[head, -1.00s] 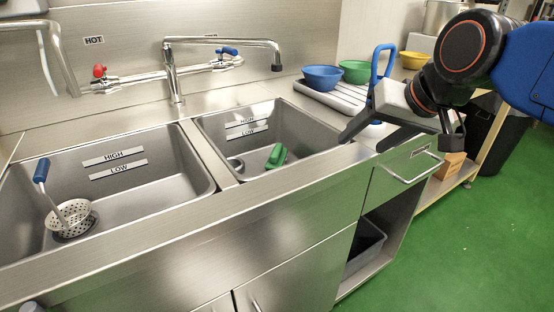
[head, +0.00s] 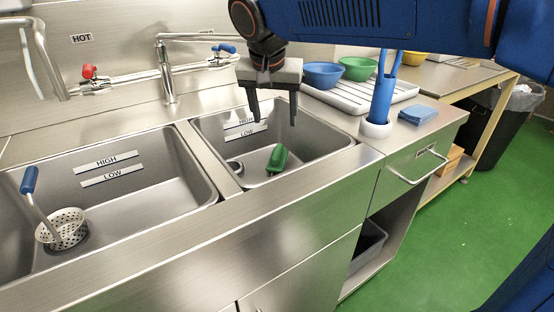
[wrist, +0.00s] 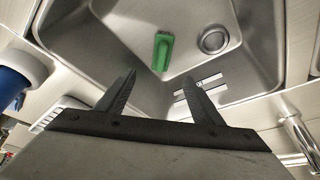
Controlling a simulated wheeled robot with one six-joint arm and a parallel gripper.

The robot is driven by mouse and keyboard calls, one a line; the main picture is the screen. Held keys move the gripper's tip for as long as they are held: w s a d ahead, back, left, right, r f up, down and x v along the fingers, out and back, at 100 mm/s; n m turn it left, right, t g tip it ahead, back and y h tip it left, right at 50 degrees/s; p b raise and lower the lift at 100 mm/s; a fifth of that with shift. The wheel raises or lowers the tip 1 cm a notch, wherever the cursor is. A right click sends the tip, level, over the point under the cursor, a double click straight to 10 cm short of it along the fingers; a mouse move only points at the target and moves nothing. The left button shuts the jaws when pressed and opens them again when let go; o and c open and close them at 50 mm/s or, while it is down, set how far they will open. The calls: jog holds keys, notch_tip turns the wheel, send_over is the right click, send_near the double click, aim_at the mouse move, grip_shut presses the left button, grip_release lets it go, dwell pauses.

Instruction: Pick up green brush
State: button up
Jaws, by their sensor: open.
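The green brush (head: 277,157) lies on the floor of the right sink basin (head: 215,165), near its front right part. It also shows in the wrist view (wrist: 162,51), lying beyond my fingertips and left of the round drain. My gripper (head: 274,120) hangs over the right basin with its fingers pointing down. It is open and empty, with a wide gap between the two fingers (wrist: 157,82). The fingers are above the brush and apart from it.
The faucet (head: 168,70) stands behind the basins. A strainer (head: 62,228) with a blue handle stands in the left basin. Right of the sink are a white drying rack (head: 345,97) with bowls, a blue-handled item (head: 385,95) in a white holder and blue cloths (head: 418,114).

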aim_at(277, 150)
jog(key=x, duration=1.7)
jog(key=shift+a+f, duration=0.25)
jog(key=c, duration=1.3)
jog(key=shift+r, duration=0.1)
